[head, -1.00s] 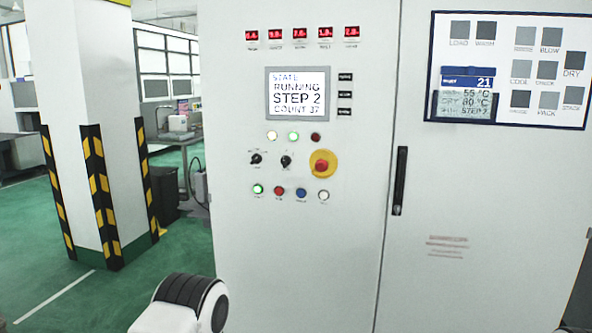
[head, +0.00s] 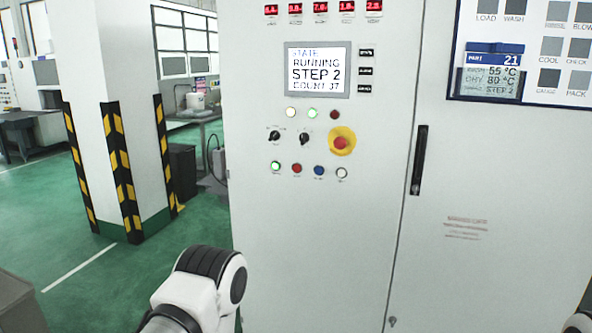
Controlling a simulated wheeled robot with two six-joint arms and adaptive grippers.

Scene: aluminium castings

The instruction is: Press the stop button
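The control cabinet (head: 310,240) stands in front of me, pale grey and upright. Its screen (head: 317,70) reads "STATE RUNNING STEP 2 COUNT 37". A bottom row holds a lit green button (head: 276,166), a red button (head: 297,168), a blue button (head: 319,171) and a white button (head: 341,173). Their labels are too small to read. A large red mushroom button on a yellow disc (head: 341,141) sits above them to the right. Part of my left arm shows at the bottom, below the panel and apart from it. Neither gripper is in view.
Two black selector knobs (head: 274,136) and a row of lamps (head: 312,113) sit above the bottom buttons. A black door handle (head: 419,160) is at right. A striped pillar (head: 125,150) stands at left, with green floor between.

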